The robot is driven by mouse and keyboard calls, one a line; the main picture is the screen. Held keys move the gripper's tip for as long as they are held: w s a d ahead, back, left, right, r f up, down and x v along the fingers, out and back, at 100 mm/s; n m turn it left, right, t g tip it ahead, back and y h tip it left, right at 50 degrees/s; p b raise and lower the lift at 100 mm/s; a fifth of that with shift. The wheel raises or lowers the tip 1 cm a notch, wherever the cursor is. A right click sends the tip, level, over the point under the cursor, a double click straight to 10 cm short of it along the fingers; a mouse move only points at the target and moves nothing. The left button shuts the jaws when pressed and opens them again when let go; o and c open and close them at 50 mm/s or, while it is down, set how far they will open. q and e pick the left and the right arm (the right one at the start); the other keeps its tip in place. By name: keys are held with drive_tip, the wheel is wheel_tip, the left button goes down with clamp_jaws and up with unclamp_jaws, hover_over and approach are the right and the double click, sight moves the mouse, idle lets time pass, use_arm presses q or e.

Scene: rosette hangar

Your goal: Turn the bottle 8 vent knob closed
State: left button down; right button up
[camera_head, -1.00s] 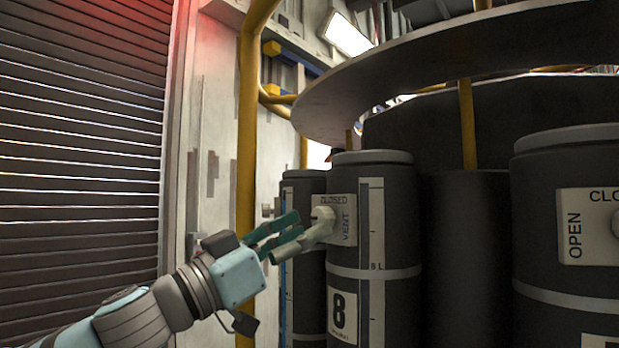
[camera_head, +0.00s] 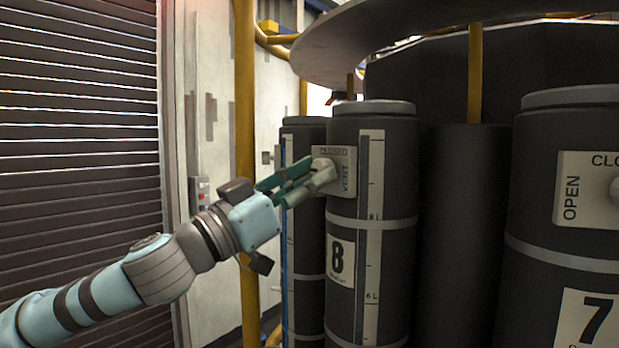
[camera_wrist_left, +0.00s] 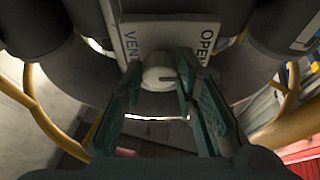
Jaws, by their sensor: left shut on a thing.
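Bottle 8 (camera_head: 345,295) is a dark upright cylinder with a white "8" label, in the middle of the head view. Its vent plate (camera_head: 348,158), marked CLOSED and VENT, is near its top; the wrist view shows the plate (camera_wrist_left: 150,38) with VENT and OPEN. The pale round vent knob (camera_wrist_left: 160,72) has a small dark mark on it. My left gripper (camera_head: 308,178) comes in from the left, with its green fingers shut on the knob, one on each side in the wrist view. The fingers partly hide the knob in the head view. My right gripper is not in view.
Bottle 7 (camera_head: 555,220) stands at the right with its own vent plate (camera_head: 588,190). Another dark bottle (camera_head: 304,255) stands just behind bottle 8. A yellow post (camera_head: 245,120) rises behind my left arm, and a round plate (camera_head: 400,35) overhangs the bottles.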

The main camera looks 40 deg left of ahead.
use_arm(q)
drive_tip(key=shift+m, duration=0.3)
drive_tip(key=m+g+h+b, duration=0.1)
drive_tip(key=m, duration=0.3)
drive_tip(key=m+g+h+b, duration=0.1)
drive_tip(key=m+h, duration=0.1)
drive_tip(key=m, duration=0.2)
drive_tip(key=m+g+h+b, duration=0.1)
drive_tip(key=m+h, duration=0.1)
drive_tip(key=m, duration=0.2)
drive_tip(key=shift+w+a+r, duration=0.1)
drive_tip(key=shift+a+r, duration=0.05)
drive_tip(key=shift+a, duration=0.2)
drive_tip(key=shift+r+m+g+h, duration=0.15)
drive_tip(key=shift+m+g+h, duration=0.15)
drive_tip(key=shift+m+g, duration=0.6)
drive_tip(key=shift+r+m+p, duration=0.15)
drive_tip(key=shift+m+p, duration=0.4)
drive_tip(key=shift+m, duration=0.65)
drive_tip(key=m+g+p, duration=0.2)
drive_tip(key=m, duration=0.2)
drive_tip(key=shift+a+r+p, duration=0.1)
drive_tip(key=shift+r+p, duration=0.05)
drive_tip(key=shift+p, duration=0.25)
drive_tip(key=shift+m+p, duration=0.45)
drive_tip(key=shift+m, duration=0.35)
